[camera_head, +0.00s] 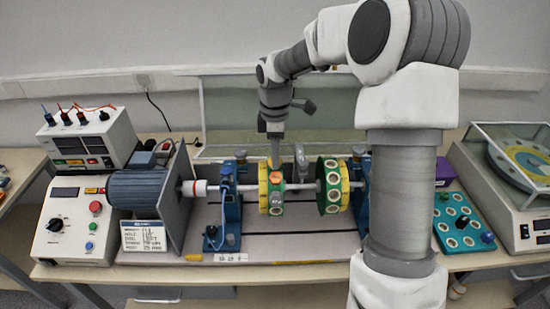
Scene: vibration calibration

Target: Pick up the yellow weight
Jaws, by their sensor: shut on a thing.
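A small orange-yellow piece (276,178), which looks like the weight, is at the upper front of the left green-and-yellow disc (264,199). My gripper (275,163) points down from above and is shut on it. The fingertips are small and dark in this view, so the exact contact is hard to see. I cannot tell whether the piece is seated in the disc or clear of it.
A second green disc (333,187) sits on the same shaft at right, between blue stands (231,206). A motor (136,190) is at left. A green tray (456,231) with round weights lies at right. A clear panel (230,110) stands behind.

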